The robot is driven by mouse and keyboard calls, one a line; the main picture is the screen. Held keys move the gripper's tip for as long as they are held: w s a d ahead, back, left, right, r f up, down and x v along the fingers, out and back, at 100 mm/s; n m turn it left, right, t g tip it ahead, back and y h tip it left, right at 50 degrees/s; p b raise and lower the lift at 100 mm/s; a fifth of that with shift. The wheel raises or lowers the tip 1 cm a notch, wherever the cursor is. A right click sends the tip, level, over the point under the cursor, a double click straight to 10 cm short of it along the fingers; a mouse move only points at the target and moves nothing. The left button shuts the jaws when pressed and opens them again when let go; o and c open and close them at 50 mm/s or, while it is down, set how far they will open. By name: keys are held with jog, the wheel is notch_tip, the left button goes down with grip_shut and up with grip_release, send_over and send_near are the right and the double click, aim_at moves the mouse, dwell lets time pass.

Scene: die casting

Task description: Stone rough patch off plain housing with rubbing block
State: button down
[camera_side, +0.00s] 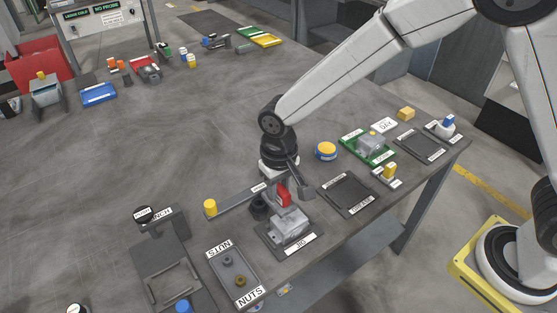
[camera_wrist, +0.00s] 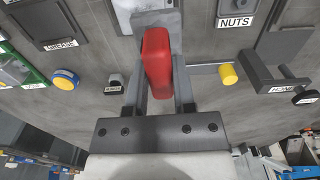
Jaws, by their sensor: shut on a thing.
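My gripper (camera_side: 291,186) is shut on a red block, the rubbing block (camera_side: 284,195). The wrist view shows this block (camera_wrist: 157,62) upright between my two fingers (camera_wrist: 159,75). A grey cast housing (camera_side: 290,225) sits on a dark labelled plate (camera_side: 268,242) near the front edge of the bench. The block is at the housing's upper back side; I cannot tell whether they touch. In the wrist view, part of the housing (camera_wrist: 143,12) shows beyond the block. A second grey housing (camera_side: 371,140) sits on a green tray (camera_side: 352,137). No rough patch can be made out.
A nuts tray (camera_side: 222,262) and a black fixture (camera_side: 163,255) stand left of the housing. A lever with a yellow knob (camera_side: 210,207) lies behind. The grease tray (camera_side: 347,194) and a yellow-topped blue button (camera_side: 326,151) are to the right. The bench's middle left is clear.

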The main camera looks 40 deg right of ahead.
jog(key=shift+a, duration=0.3)
jog(key=shift+f, duration=3.4)
jog(key=shift+d+f, duration=0.55)
jog(key=shift+f, duration=0.15)
jog(key=shift+d, duration=3)
jog(key=shift+a, duration=3.6)
jog(key=shift+d+r, duration=0.1)
jog(key=shift+r, duration=4.05)
